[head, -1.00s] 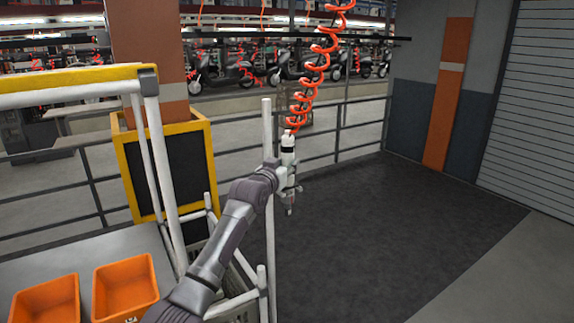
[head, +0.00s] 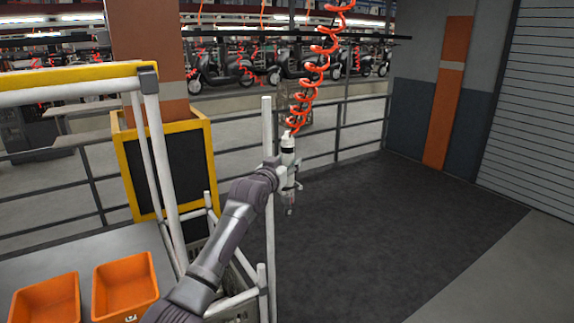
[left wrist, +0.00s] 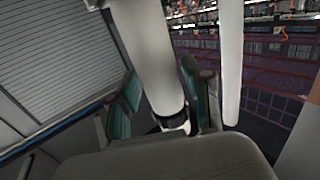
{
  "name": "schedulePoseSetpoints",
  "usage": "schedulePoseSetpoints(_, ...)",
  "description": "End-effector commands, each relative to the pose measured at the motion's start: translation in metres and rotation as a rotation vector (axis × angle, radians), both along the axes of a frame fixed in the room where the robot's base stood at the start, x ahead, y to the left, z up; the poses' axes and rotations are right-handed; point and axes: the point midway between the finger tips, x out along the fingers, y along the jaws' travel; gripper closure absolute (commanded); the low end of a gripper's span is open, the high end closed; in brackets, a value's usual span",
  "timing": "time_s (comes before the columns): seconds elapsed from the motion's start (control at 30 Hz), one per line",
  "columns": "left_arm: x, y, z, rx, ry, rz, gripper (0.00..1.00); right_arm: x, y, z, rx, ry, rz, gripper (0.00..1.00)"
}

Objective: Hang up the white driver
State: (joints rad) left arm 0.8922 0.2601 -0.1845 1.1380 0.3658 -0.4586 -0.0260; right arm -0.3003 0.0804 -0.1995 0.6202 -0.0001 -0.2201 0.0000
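The white driver (head: 288,162) hangs upright on an orange coiled cord (head: 312,70), whose top runs out of the head view. My left gripper (head: 287,180) is at the driver's body, beside a white post. In the left wrist view the driver (left wrist: 148,50) is a thick white cylinder with a dark band, between the green-padded fingers of my left gripper (left wrist: 163,100). The fingers look spread, with a narrow gap on the left side; contact on the right side is unclear. My right gripper is not in view.
The white post (head: 269,215) of a frame stands close left of the driver and shows in the left wrist view (left wrist: 230,60). Two orange bins (head: 124,287) sit on a grey table at lower left. A railing runs behind. The dark floor at right is clear.

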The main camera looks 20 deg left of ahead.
Motion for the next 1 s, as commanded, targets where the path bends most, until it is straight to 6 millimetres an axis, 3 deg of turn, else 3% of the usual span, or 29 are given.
schedulePoseSetpoints(0.37,-0.001,0.000,-0.006,0.001,0.012,0.000,0.34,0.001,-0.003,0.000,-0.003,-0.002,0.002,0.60)
schedulePoseSetpoints(0.53,-0.010,0.000,-0.005,0.002,0.008,-0.001,0.34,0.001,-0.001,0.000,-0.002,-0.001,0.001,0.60)
schedulePoseSetpoints(1.0,-0.090,0.007,0.000,0.001,0.005,0.000,0.34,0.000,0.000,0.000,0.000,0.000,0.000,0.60)
